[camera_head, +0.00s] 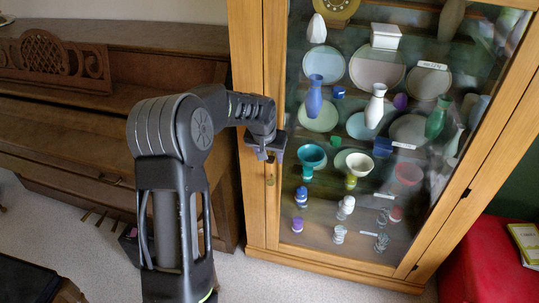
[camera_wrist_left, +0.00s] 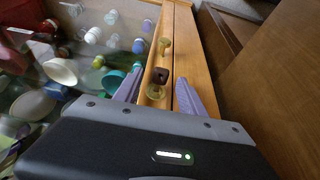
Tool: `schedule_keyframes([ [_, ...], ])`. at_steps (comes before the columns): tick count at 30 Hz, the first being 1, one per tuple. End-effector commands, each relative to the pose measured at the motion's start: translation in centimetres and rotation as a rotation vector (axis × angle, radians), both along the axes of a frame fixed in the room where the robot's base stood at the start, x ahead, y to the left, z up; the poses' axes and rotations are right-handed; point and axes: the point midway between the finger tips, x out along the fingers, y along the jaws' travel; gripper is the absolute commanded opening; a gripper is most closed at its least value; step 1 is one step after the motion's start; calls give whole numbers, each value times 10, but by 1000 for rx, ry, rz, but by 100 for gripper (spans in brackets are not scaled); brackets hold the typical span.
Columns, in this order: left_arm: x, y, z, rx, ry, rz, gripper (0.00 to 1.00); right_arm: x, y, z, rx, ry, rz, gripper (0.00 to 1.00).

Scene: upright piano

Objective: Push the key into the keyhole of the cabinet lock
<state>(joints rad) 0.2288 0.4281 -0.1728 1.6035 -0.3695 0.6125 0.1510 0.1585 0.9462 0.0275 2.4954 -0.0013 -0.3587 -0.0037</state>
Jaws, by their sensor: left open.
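The wooden cabinet (camera_head: 258,215) with a glass door stands in the middle of the head view. My left gripper (camera_head: 266,150) is at its left door frame, beside the lock area. In the left wrist view its two purple fingers (camera_wrist_left: 160,80) are open, on either side of a small dark brown block-like piece (camera_wrist_left: 160,75), which may be the key's head. I see no finger clearly touching it. Just below it is a round brass fitting (camera_wrist_left: 155,92), probably the lock; the keyhole itself cannot be made out. A brass handle (camera_wrist_left: 165,45) sits farther along the frame; it also shows in the head view (camera_head: 270,174).
The brown upright piano (camera_head: 75,120) stands left of the cabinet, behind my arm. Vases, plates and bowls fill the shelves behind the glass (camera_head: 345,215). A red seat (camera_head: 490,265) with a yellow book (camera_head: 527,243) is at the lower right. Pale carpet shows in front.

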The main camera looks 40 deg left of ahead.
Motion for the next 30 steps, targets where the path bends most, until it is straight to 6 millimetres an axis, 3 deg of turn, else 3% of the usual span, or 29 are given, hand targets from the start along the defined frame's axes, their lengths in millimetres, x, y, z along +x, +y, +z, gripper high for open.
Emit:
schedule_keyframes([
  [8, -1, 0, 3, 0, -1, 0, 48, 0, 0, 0, 0, 0, 0, 36],
  [22, -24, -9, 63, 0, -2, 0, 48, 0, 0, 4, 0, 0, 0, 36],
  [30, -28, -10, 72, 0, 1, 0, 48, 0, 0, 4, 0, 0, 0, 36],
])
